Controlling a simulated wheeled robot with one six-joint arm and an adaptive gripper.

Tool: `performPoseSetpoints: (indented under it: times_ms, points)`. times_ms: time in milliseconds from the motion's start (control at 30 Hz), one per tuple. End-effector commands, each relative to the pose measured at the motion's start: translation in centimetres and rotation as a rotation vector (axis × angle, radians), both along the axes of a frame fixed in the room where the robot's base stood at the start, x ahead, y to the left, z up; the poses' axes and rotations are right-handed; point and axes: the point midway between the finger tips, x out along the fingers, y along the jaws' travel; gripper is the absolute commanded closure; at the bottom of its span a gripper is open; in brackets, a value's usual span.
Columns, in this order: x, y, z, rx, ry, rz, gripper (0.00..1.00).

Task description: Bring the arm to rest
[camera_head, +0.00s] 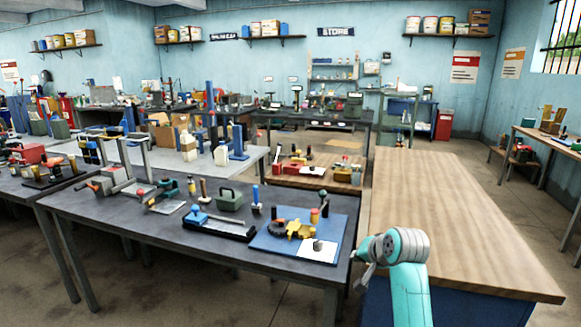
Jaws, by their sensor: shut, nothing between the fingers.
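My teal arm rises from the bottom edge, right of centre, to a grey wrist joint. My gripper (364,274) shows as a small grey shape at the left of the wrist, beside the near right corner of the dark workbench (150,235). It is shut and empty. It is apart from the things on the blue mat (275,242). Part of it is hidden behind the wrist.
A bare wooden-topped bench (455,215) stands right of my arm. The blue mat holds a white sheet (308,248), a yellow part (300,229) and small pieces. A green box (230,200) and several tools share the dark workbench. Floor shows at right.

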Motion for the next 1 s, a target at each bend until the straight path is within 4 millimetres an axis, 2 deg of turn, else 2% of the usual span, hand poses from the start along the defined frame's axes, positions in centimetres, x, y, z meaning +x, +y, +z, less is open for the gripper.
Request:
performPoseSetpoints:
  times_ms: [267, 467, 700, 1000]
  points:
    - [-3.0, 0.2, -6.8, -0.023, -0.032, -0.005, 1.0]
    - [-7.2, 0.3, -13.3, -0.056, -0.078, -0.012, 1.0]
    - [-13.6, 0.4, -19.7, -0.106, -0.134, -0.016, 1.0]
    - [-23.0, 0.4, -25.2, -0.179, -0.202, -0.016, 1.0]
